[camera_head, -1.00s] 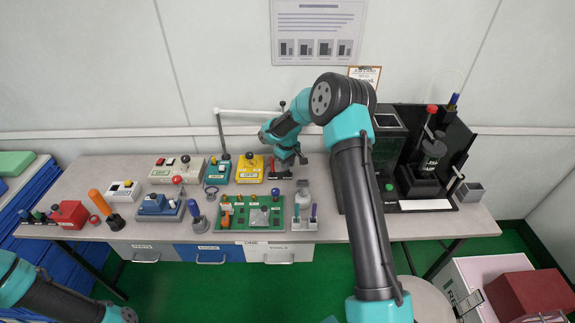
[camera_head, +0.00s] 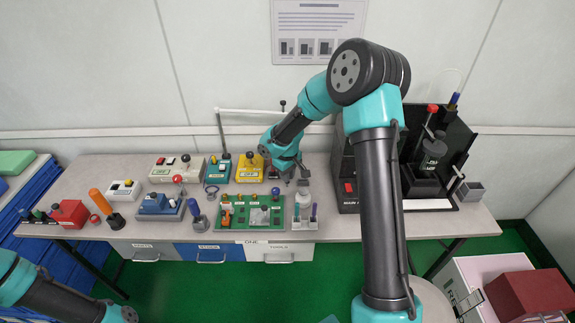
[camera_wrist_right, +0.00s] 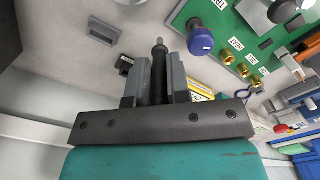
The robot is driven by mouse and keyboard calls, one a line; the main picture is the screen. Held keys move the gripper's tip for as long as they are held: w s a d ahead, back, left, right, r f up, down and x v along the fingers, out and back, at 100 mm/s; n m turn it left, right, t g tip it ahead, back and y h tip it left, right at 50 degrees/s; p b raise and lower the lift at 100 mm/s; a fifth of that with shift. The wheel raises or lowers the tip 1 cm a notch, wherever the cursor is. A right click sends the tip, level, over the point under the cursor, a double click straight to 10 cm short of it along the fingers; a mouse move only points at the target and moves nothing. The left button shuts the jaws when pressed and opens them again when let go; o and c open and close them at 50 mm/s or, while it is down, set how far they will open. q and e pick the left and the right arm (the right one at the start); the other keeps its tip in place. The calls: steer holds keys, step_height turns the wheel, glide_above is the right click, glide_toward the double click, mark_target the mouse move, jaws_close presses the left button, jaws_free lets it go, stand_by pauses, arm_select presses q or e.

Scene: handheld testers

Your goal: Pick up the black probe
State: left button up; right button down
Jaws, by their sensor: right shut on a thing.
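The black probe (camera_wrist_right: 158,80) shows in the right wrist view as a dark upright shaft with a grey tip. My right gripper (camera_wrist_right: 158,82) is shut on it, with one grey finger on each side. In the head view my right gripper (camera_head: 289,179) is low over the back middle of the table, behind the green circuit board (camera_head: 262,231). The probe is hidden there by the arm, and I cannot tell whether it is clear of the table. Of my left arm only links show at the lower left; its gripper is out of view.
A yellow tester (camera_head: 249,176) stands just left of my right gripper. The black machine (camera_head: 440,165) is to the right. Small boxes and knobs crowd the table's left half.

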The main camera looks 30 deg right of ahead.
steer(key=s+a, duration=0.1)
steer(key=s, duration=0.2)
steer(key=s+a, duration=0.1)
steer(key=shift+s+a+r, duration=0.2)
steer(key=shift+a+r, duration=0.05)
steer(key=shift+a, duration=0.1)
